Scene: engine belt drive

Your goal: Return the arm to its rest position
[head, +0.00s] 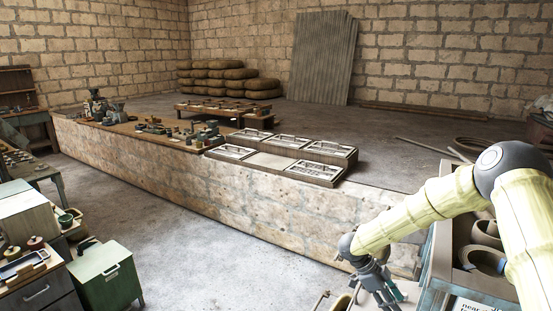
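My arm, in a pale yellow sleeve, comes in at the right edge of the head view. It bends at a dark elbow joint and its forearm slopes down to the left. My gripper (378,290) hangs at the lower right, pointing down near the bottom edge, in front of the long stone bench (250,200). Its fingertips are small and partly lost against what lies behind, so I cannot tell whether they are open or shut, or whether they hold anything.
Shallow compartment trays (283,163) and metal parts (205,135) stand on the bench. A green cabinet (105,278) stands lower left. A blue-grey bin (440,255) with round parts (484,259) is close beside my forearm. The concrete floor (190,245) between is clear.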

